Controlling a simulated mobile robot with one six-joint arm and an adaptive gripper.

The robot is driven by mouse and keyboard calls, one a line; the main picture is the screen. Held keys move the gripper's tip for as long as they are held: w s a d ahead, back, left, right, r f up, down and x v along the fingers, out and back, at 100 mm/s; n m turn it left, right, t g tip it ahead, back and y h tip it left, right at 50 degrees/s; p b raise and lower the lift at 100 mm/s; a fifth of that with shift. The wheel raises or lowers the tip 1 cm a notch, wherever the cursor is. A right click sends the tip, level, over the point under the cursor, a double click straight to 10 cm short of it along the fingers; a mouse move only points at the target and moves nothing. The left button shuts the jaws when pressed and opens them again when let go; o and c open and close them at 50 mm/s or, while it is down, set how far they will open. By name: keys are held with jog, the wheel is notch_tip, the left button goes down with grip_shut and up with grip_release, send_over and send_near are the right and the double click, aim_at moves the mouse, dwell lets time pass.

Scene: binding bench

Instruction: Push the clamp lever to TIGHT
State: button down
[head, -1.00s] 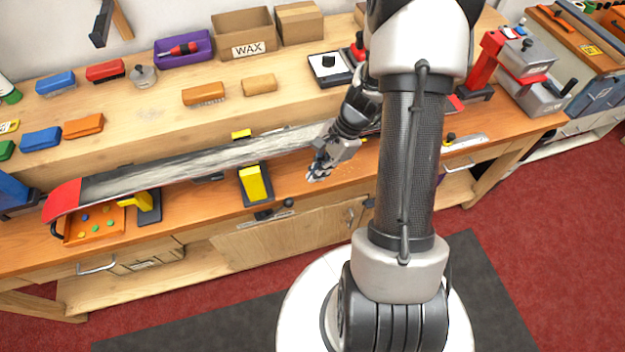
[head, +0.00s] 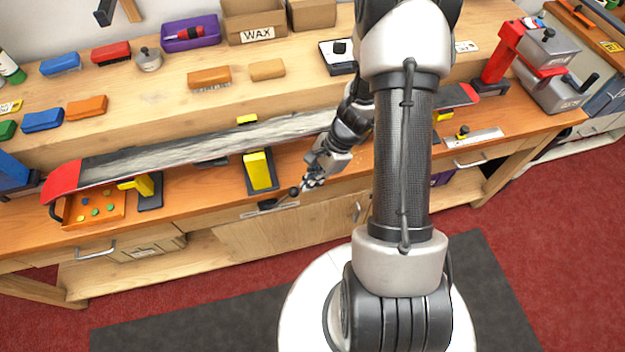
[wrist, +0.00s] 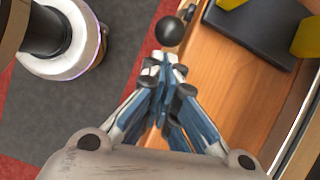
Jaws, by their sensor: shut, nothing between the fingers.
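The clamp lever shows as a black ball knob (head: 294,191) on a short arm at the bench's front edge, beside a pale label plate (head: 268,212) whose text is too small to read. In the wrist view the round black knob (wrist: 169,31) is just beyond my fingertips. My gripper (head: 307,182) is shut and empty, just right of the knob in the head view. Its fingers (wrist: 165,62) meet in the wrist view. I cannot tell whether they touch the knob. The lever's pivot is partly hidden in the wrist view.
A ski or board (head: 200,146) lies along the bench on supports, one a yellow-topped block (head: 260,171) near the lever. An orange tray (head: 76,219) with small coloured pieces is at the left. Brushes and a WAX box (head: 254,22) stand on the raised back shelf.

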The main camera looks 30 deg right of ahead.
aim_at(295, 187)
jog(key=a+r+h+p, duration=0.1)
jog(key=a+p, duration=0.1)
jog(key=p, duration=0.2)
jog(key=w+a+r+h+p, duration=0.1)
jog(key=a+r+p, duration=0.1)
jog(key=p, duration=0.2)
jog(key=shift+r+g+h, duration=0.3)
jog(key=shift+g+h, duration=0.1)
jog(key=shift+w+a+r+p, duration=0.15)
jog(key=shift+a+r+p, duration=0.1)
jog(key=shift+a, duration=0.3)
jog(key=shift+w+a+r+p, duration=0.1)
jog(key=shift+w+a+p, duration=0.15)
jog(key=shift+a, duration=0.35)
jog(key=shift+w+a+r+p, duration=0.1)
jog(key=shift+a+r+p, duration=0.15)
jog(key=shift+a, duration=0.3)
notch_tip(295, 187, up, 10)
jog(key=p, duration=0.9)
jog(key=shift+w+d, duration=0.15)
jog(key=shift+w, duration=0.05)
jog(key=shift+f, duration=0.1)
